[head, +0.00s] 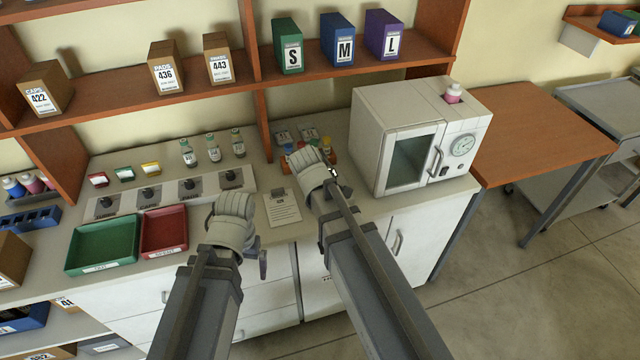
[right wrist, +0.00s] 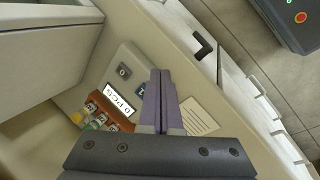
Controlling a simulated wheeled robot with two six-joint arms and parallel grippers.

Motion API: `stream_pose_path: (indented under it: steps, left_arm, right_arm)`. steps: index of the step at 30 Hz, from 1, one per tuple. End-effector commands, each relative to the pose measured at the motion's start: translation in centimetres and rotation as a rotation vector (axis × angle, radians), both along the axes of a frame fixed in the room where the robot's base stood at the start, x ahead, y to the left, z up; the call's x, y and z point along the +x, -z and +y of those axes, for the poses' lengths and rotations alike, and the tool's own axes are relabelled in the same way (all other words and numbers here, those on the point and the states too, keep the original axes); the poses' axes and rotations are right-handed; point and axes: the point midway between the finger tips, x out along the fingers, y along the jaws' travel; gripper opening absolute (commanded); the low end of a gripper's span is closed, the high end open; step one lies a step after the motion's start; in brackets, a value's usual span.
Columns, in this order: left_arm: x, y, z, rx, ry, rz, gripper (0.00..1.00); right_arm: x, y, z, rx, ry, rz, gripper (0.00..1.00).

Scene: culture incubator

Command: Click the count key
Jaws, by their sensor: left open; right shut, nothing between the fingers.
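In the right wrist view a counting device has a display (right wrist: 119,106) reading "0 PCS". My left gripper (head: 263,265) is open and empty in front of the counter.
A clipboard with paper (head: 282,208) lies left of the right wrist. The white incubator (head: 410,130) stands to the right. Green (head: 102,240) and red (head: 164,231) trays and several knobbed stations are at left. Shelves with boxes rise behind.

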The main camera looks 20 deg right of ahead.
Motion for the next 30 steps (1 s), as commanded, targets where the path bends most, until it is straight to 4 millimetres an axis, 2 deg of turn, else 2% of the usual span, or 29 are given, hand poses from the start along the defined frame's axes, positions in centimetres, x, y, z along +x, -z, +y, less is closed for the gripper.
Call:
stream_pose_path:
  steps: [1, 6, 9, 12, 23, 30]
  left_arm:
    - [0.0, 0.0, 0.0, 0.000, 0.000, 0.000, 1.00]
    - [0.0, 0.1, 0.0, 0.000, 0.000, 0.000, 1.00]
    - [0.0, 0.1, 0.0, 0.000, 0.000, 0.000, 1.00]
    - [0.0, 0.1, 0.0, 0.000, 0.000, 0.000, 1.00]
    - [0.0, 0.1, 0.0, 0.000, 0.000, 0.000, 1.00]
    - [0.0, 0.6, 0.0, 0.000, 0.000, 0.000, 1.00]
  right_arm:
    - [1.9, -0.5, 0.1, -0.070, -0.096, 0.003, 0.00]
    - [6.2, -2.5, 0.3, -0.320, -0.407, 0.042, 0.00]
    - [8.2, -3.7, 0.7, -0.444, -0.547, 0.072, 0.00]
    - [9.3, -4.5, 1.0, -0.523, -0.632, 0.096, 0.00]
    - [9.6, -4.9, 1.1, -0.563, -0.674, 0.111, 0.00]
    - [9.6, -4.4, 1.1, -0.561, -0.673, 0.110, 0.00]
